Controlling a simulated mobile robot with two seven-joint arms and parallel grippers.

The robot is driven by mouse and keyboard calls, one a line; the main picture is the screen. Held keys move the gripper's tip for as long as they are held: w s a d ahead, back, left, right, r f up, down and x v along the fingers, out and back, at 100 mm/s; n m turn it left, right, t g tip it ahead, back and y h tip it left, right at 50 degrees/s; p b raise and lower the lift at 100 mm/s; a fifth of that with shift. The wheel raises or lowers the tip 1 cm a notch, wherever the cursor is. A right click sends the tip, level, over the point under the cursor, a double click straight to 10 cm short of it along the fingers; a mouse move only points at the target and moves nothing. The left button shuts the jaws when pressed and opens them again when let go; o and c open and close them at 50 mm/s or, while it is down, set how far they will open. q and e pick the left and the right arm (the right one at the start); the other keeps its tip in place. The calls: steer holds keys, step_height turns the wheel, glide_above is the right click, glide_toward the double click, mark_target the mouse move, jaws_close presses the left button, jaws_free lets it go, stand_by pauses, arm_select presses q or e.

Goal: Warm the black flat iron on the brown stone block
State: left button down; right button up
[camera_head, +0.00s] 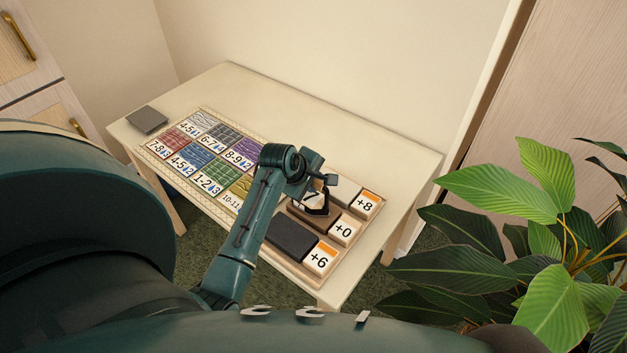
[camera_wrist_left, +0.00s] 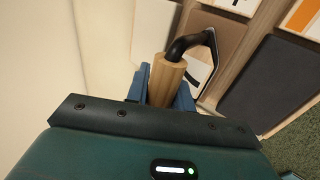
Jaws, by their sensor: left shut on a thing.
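My left gripper (camera_head: 318,180) reaches over the table from the left and is shut on the handle of the black flat iron (camera_head: 316,208). In the left wrist view the iron's wooden handle (camera_wrist_left: 161,80) sits between my blue fingers (camera_wrist_left: 165,98), with a bent black neck (camera_wrist_left: 190,42) beyond it. The iron's black end is over or beside the brown stone block (camera_head: 322,219), which also shows in the left wrist view (camera_wrist_left: 222,38). I cannot tell whether they touch. The gripper partly hides the iron in the head view. My right gripper is not in view.
A dark block (camera_head: 292,238) lies in front of the brown one. Tiles marked +8 (camera_head: 367,204), +0 (camera_head: 344,230) and +6 (camera_head: 321,258) line the right edge. Coloured cards (camera_head: 208,158) fill the board's left. A leafy plant (camera_head: 540,230) stands right of the table.

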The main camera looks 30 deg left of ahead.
arm_select(q)
steer(key=shift+s+f, duration=0.1)
steer(key=shift+f, duration=0.1)
stand_by(0.3)
steer(key=shift+r, duration=3.2)
